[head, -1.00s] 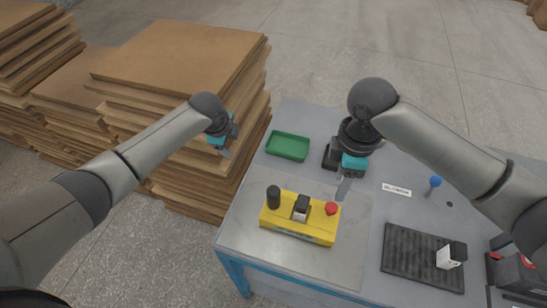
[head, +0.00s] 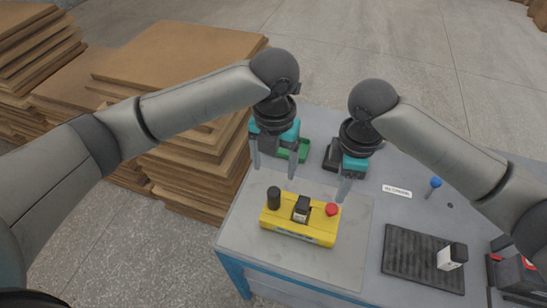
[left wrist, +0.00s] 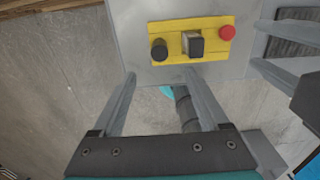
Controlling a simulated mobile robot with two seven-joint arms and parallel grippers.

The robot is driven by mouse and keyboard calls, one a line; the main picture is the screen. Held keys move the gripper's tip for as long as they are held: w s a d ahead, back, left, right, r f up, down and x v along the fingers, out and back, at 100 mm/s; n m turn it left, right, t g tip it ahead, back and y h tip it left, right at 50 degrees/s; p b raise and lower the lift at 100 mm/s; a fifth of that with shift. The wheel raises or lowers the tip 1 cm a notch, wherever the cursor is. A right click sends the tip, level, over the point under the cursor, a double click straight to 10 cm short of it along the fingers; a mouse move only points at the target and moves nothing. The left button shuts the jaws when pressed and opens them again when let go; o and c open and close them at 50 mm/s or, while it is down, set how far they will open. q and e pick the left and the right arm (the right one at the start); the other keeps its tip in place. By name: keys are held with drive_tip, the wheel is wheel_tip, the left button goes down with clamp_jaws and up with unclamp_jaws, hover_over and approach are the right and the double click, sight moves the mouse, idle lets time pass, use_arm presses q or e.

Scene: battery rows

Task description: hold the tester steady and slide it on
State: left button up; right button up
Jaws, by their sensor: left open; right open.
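The yellow tester (head: 298,232) sits on the grey table, with a black round post at its left end, a dark block (head: 302,207) with a pale front in its middle, and a red button (head: 332,209) at its right end. My left gripper (head: 274,172) is open and empty, above and behind the tester's left half. In the left wrist view the tester (left wrist: 192,50) lies beyond its spread fingers (left wrist: 160,76). My right gripper (head: 345,192) is open behind the tester's right end, near the red button. Neither gripper appears to touch the tester.
A green tray (head: 303,150) is partly hidden behind my left gripper. A black ribbed mat (head: 408,262) holds a dark and white block (head: 452,257) at right. A blue-topped peg (head: 435,183) and white label (head: 397,191) lie behind it. Stacked boards (head: 190,50) stand left.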

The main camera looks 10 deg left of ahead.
sight(274, 198)
use_arm(q)
wheel_tip(274, 198, down, 14)
drive_tip(key=shift+f, duration=0.25)
drive_tip(key=shift+c, duration=0.3)
clamp_jaws()
idle(0.5)
drive_tip(key=shift+w, duration=0.1)
idle(1.1)
